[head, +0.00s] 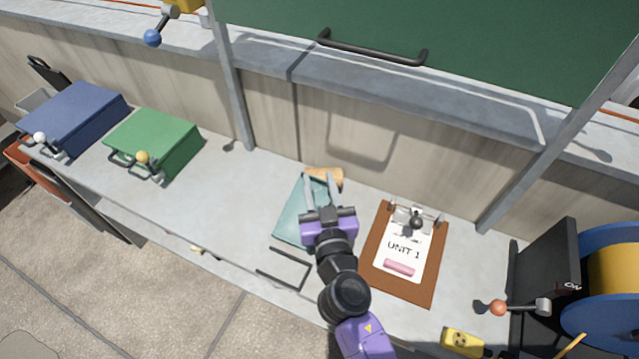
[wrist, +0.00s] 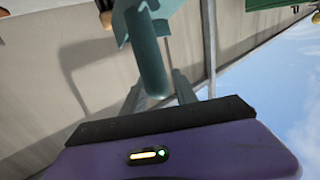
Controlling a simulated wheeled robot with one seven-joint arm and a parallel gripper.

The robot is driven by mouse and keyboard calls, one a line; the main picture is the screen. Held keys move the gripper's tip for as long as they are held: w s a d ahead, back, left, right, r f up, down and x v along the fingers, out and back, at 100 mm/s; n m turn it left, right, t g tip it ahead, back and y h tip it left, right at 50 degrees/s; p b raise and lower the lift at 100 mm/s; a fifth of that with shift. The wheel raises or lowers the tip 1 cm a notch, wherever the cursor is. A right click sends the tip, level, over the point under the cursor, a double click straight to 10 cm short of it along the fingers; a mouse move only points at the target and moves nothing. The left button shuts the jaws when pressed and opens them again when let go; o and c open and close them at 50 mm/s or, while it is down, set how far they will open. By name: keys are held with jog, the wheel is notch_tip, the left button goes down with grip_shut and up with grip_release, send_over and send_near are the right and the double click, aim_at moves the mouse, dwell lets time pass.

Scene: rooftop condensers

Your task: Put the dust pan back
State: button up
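The teal dust pan (head: 290,216) is on or just above the grey counter, below and left of my gripper (head: 321,183). My gripper reaches over it, its two grey fingers apart. In the wrist view the pan's round teal handle (wrist: 150,62) lies between or just in front of the fingers (wrist: 158,80). The pan's broad part is at the top edge, mostly cut off. Whether the fingers press on the handle is unclear. In the head view my gripper hides the handle.
A tan object (head: 328,176) lies beyond my fingers. A brown clipboard (head: 375,255) marked UNIT 1 is at the right. A green box (head: 150,138) and a blue box (head: 75,115) stand left. A green raised panel (head: 470,40) hangs above. Counter between green box and pan is clear.

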dwell(0.3)
jog(key=b+v, duration=0.3)
jog(key=v, duration=0.9)
jog(key=shift+r, duration=0.2)
jog(key=shift+d, duration=0.1)
jog(key=s+d+f+g+h, duration=0.1)
jog(key=s+d+f, duration=0.2)
jog(key=s+d, duration=0.35)
jog(key=s+d+f+g, duration=0.1)
jog(key=s+d+f, duration=0.2)
jog(key=s+d, duration=0.4)
jog(key=s+d+r+m+h, duration=0.1)
jog(key=s+d+r, duration=0.2)
jog(key=s, duration=0.4)
jog(key=s+d+r+m+h, duration=0.1)
jog(key=s+d+r+h, duration=0.1)
jog(key=s, duration=0.6)
notch_tip(320, 180, up, 2)
jog(key=shift+s+d+r+m+g, duration=0.1)
jog(key=shift+s+d+m+g, duration=0.2)
jog(key=shift+d, duration=0.6)
